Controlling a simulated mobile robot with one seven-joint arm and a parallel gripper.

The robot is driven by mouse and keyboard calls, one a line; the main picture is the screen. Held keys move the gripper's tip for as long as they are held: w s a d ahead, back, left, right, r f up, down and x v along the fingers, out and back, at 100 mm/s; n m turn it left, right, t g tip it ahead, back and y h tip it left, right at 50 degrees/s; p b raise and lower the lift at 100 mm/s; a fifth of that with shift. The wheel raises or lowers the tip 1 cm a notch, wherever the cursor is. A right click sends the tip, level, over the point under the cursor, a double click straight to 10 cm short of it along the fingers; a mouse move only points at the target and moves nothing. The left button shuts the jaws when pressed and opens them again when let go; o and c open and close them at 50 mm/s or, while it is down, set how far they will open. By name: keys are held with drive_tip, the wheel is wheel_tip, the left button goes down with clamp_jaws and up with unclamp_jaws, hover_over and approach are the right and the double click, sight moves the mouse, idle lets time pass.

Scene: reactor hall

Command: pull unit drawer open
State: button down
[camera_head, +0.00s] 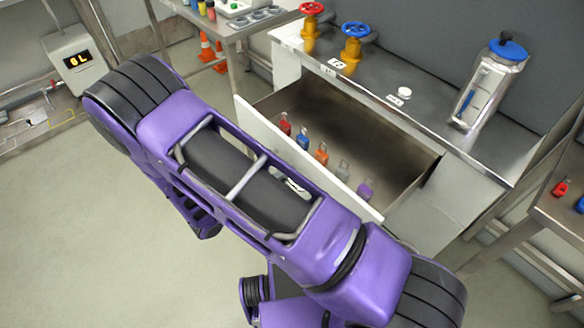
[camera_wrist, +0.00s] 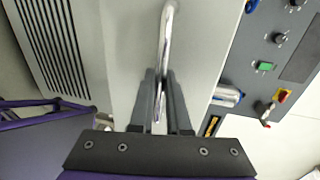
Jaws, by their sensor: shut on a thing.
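The unit drawer (camera_head: 320,165) stands well open in the head view, pulled out from under the grey counter. Its white front panel (camera_head: 251,120) is partly hidden behind my purple arm. Inside lie several small coloured padlocks, red, blue, orange, grey and purple, in a row near the front. In the wrist view, my gripper (camera_wrist: 160,105) is shut on the drawer's metal bar handle (camera_wrist: 167,40), which runs up and down in the picture along the pale drawer front (camera_wrist: 130,45). My gripper is hidden behind my arm in the head view.
A side table (camera_head: 568,205) stands at right. A panel with knobs (camera_wrist: 270,70) shows in the wrist view. Floor at left is clear.

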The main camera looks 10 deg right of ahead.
drive_tip(key=shift+a, duration=0.1)
drive_tip(key=c, duration=0.9)
unclamp_jaws()
drive_tip(key=shift+s, duration=0.1)
drive_tip(key=v, duration=1.7)
drive_tip(key=shift+a, duration=0.2)
